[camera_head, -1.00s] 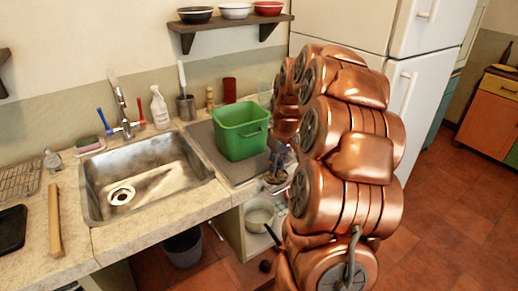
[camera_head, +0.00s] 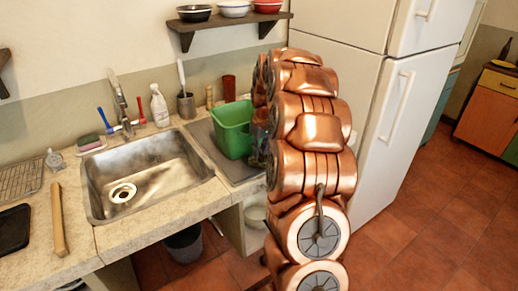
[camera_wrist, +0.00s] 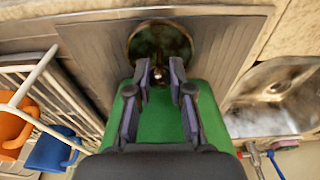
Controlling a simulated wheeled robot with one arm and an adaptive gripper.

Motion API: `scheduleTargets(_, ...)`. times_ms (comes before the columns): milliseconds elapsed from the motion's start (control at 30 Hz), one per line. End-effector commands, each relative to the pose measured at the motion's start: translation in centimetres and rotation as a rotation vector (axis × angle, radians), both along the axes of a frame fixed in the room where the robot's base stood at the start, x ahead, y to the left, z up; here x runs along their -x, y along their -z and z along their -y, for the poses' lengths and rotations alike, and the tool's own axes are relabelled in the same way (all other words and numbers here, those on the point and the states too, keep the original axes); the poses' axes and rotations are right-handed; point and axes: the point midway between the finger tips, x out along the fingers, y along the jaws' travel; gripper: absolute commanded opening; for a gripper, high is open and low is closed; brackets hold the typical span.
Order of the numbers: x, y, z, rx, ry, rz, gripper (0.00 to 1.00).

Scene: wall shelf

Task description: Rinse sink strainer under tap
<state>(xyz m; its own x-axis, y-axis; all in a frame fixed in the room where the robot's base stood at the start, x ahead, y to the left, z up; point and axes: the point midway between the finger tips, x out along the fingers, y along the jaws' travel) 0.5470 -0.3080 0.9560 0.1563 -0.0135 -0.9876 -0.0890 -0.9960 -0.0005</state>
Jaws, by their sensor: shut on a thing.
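The sink strainer (camera_wrist: 137,48), a round dark-centred disc with a brassy rim, shows in the wrist view above the ribbed drainboard (camera_wrist: 85,45). My gripper (camera_wrist: 160,74) is shut on its small central knob. In the head view my arm hides most of the gripper, and I cannot make out the strainer there. The metal sink (camera_head: 160,178) is to the left, its drain (camera_head: 123,194) at the bottom. The tap (camera_head: 119,105) stands behind the sink with blue and red handles. I see no running water. The sink also shows at the right of the wrist view (camera_wrist: 290,80).
A green bin (camera_head: 232,130) stands on the drainboard beside my arm and shows under the gripper in the wrist view. A spray bottle (camera_head: 159,106), utensil pot (camera_head: 186,106) and sponge (camera_head: 89,141) line the back. The sink basin is clear.

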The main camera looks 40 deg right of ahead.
Motion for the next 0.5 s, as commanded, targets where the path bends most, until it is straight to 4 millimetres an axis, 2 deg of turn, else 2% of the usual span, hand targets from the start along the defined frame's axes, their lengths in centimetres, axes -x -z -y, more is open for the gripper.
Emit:
scheduleTargets(100,-0.82,-0.13,0.04,0.000,0.000,0.001,0.00)
scheduleTargets(500,-0.65,0.55,0.01,0.000,-0.001,0.001,0.00)
